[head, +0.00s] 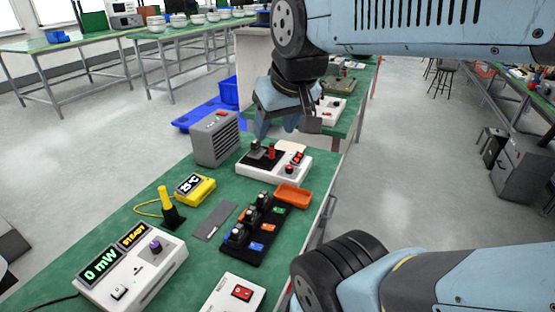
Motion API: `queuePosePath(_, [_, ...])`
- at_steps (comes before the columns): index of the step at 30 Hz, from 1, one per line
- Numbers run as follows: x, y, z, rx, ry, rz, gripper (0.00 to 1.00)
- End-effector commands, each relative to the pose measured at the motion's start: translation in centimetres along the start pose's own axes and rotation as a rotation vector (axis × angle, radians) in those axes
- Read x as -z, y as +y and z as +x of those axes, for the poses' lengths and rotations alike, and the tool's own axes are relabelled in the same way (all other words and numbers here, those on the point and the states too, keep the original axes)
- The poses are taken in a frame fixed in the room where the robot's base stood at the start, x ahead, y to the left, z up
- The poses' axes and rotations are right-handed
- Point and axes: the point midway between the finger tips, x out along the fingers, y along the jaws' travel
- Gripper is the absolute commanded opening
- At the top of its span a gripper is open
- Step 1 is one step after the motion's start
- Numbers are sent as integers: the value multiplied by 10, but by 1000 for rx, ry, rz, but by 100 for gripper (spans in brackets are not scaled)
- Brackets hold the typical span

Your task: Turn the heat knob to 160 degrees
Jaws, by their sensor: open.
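No knob with a readable heat label or degree scale shows in the head view, so I cannot tell which control is the heat knob. A purple knob (156,247) stands on the white meter box (150,276), whose displays read 0 mW and STEADY. A white unit with a black top (262,172) carries a red display and a small red control on its right side. My gripper (288,127) is open and empty, pointing down above and behind that unit. It appears apart from everything on the bench.
A grey vented box (216,138) stands left of my gripper. A yellow meter (195,188), yellow probe (170,208), black rack with several modules (254,228), orange tray (293,196) and white red-switch box (235,296) crowd the green bench (120,228).

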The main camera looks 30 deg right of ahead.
Motion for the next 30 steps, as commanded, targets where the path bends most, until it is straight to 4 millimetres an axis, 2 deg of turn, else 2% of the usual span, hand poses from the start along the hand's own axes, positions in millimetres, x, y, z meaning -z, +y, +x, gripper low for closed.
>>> queuePosePath(7, [29, 11, 17, -43, -70, -131, 58])
queuePosePath(14, [70, 31, 51, -63, -185, -354, 58])
queuePosePath(21, [106, 60, 97, -29, -300, -577, 58])
queuePosePath(30, [137, 106, 166, 85, -411, -844, 58])
